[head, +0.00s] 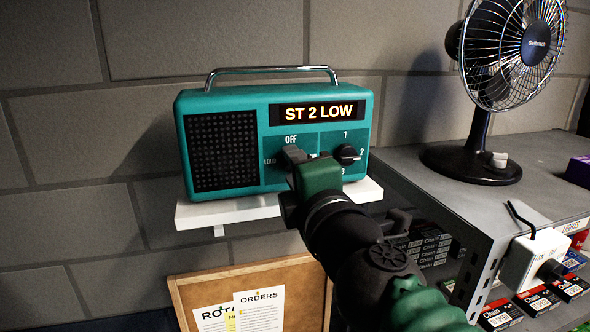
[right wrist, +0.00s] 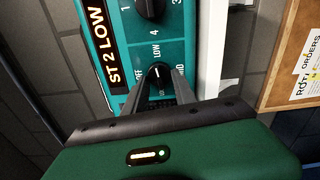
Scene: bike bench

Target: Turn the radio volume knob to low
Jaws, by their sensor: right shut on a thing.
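The teal radio (head: 275,100) stands on a small white wall shelf (head: 235,212). Its display (head: 318,112) reads "ST 2 LOW". My right gripper (head: 297,158) reaches the radio's front at the left knob, below the "OFF" mark, and hides most of that knob in the head view. In the right wrist view the black volume knob (right wrist: 160,76) sits between the two grey fingers, and my right gripper (right wrist: 162,85) is shut on it. The station knob (head: 346,154) is to the right, free of the gripper. My left gripper is in neither view.
A dark desk fan (head: 487,145) stands on a grey metal shelf unit (head: 440,170) to the right. A cork board (head: 180,285) with papers is below the radio. Bare wall lies left of the radio.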

